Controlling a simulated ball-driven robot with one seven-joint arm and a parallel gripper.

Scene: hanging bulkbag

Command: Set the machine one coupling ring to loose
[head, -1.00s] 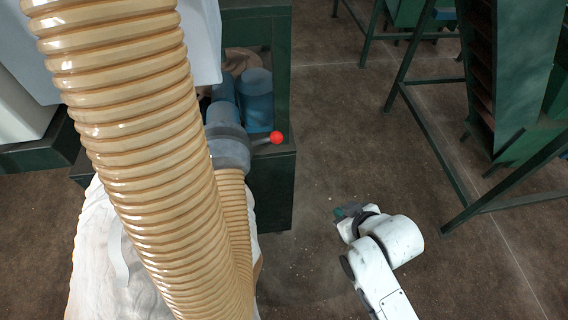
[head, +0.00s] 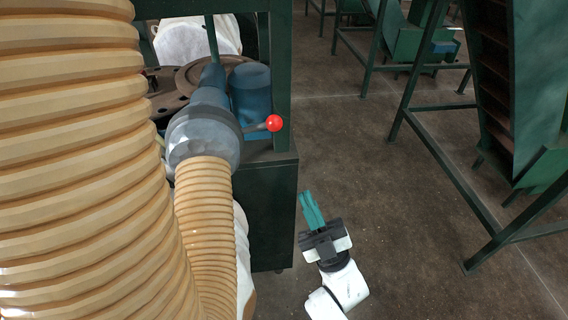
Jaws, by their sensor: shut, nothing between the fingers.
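The grey coupling ring (head: 203,138) joins a ribbed tan hose (head: 205,205) to a blue pipe on the green machine. A short lever with a red ball knob (head: 274,123) sticks out from the ring to the right. My gripper (head: 308,196) is below and to the right of the knob, apart from it, with its teal fingers pointing up in the picture. The fingers are together and hold nothing.
A large ribbed tan hose (head: 70,150) fills the left. The green machine frame (head: 281,70) stands beside the lever, above a dark green cabinet (head: 270,215). Green stands (head: 440,170) are at the right. Brown floor between them is clear.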

